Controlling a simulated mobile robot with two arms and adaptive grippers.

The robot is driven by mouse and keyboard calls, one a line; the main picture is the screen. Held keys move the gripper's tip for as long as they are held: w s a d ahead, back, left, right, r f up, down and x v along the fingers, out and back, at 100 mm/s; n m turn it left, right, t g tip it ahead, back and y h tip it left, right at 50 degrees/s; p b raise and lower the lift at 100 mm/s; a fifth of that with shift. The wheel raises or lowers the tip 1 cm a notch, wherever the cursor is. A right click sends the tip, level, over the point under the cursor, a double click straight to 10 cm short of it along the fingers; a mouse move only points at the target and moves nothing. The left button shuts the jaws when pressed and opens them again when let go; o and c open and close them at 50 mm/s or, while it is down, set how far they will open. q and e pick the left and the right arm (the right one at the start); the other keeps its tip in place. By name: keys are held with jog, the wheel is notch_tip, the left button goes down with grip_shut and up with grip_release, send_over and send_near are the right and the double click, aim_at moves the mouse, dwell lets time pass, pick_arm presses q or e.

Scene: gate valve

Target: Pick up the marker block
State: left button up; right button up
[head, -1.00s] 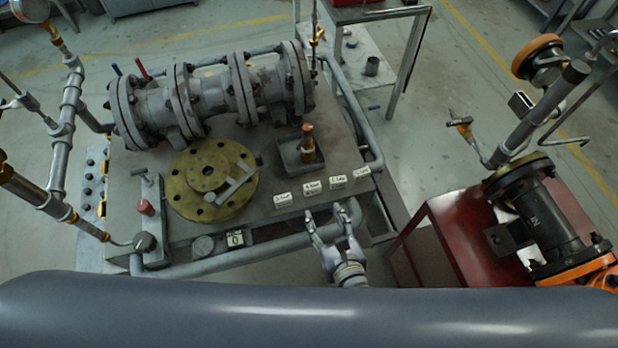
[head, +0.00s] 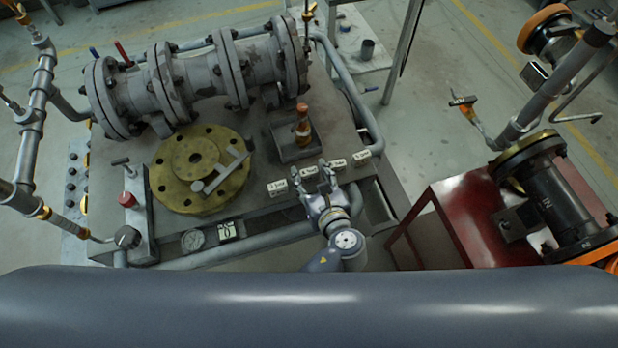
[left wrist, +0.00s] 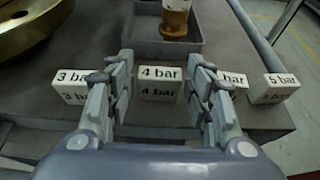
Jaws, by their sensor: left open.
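Several white marker blocks stand in a row near the bench's front edge. In the left wrist view they read "3 bar" (left wrist: 77,86), "4 bar" (left wrist: 160,84), a partly hidden "bar" block (left wrist: 234,80) and "5 bar" (left wrist: 273,88). My left gripper (left wrist: 160,78) is open, with the "4 bar" block in line between its fingers and a gap showing on both sides. In the head view the left gripper (head: 313,175) reaches over the bench edge among the blocks; its fingers partly hide them. Its right finger covers part of the third block. My right gripper is not in view.
Behind the blocks is a dark tray (head: 296,151) holding a brass-coloured fitting (head: 302,127). A yellow flange (head: 181,192) lies to the left. A large grey valve assembly (head: 201,73) spans the back. Pipes run along the bench's front and right edges.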

pick_arm(q)
jog(key=shift+b+x, duration=0.3)
jog(key=shift+x, duration=0.75)
jog(key=shift+s, duration=0.15)
jog(key=c, duration=0.7)
jog(key=shift+o, duration=0.2)
